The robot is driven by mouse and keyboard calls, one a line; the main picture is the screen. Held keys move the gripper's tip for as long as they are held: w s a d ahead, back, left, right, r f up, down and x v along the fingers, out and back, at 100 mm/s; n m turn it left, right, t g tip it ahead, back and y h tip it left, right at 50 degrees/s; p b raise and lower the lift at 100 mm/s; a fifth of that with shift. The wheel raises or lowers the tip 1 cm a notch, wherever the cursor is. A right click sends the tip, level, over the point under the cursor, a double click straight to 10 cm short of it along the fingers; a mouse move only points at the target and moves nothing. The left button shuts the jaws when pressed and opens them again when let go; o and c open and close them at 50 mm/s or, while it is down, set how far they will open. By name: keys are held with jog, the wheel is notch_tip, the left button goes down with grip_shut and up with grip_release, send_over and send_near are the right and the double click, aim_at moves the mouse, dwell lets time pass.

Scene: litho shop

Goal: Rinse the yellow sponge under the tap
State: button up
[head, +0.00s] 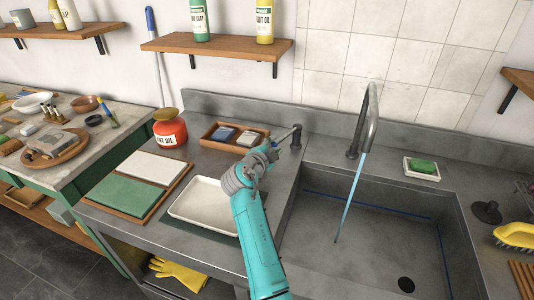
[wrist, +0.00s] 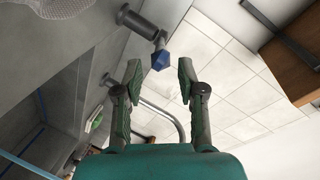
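I cannot pick out a yellow sponge for certain in either view. The tap (head: 370,115) stands behind the grey sink (head: 400,207), and a thin blue stream of water (head: 350,195) runs from it into the basin. A small lever post (head: 296,137) stands left of the tap; in the wrist view its blue-tipped handle (wrist: 160,59) lies just beyond my fingertips. My gripper (wrist: 158,75) is open and empty, with the fingers apart. In the head view my arm partly hides the gripper, left of the post.
A wooden tray (head: 206,142) holds a blue and a pale block. A white tray (head: 205,224) lies empty left of my arm. A red bottle (head: 170,130) stands behind. Shelves hang above.

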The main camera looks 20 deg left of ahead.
jog(key=shift+v, duration=2.8)
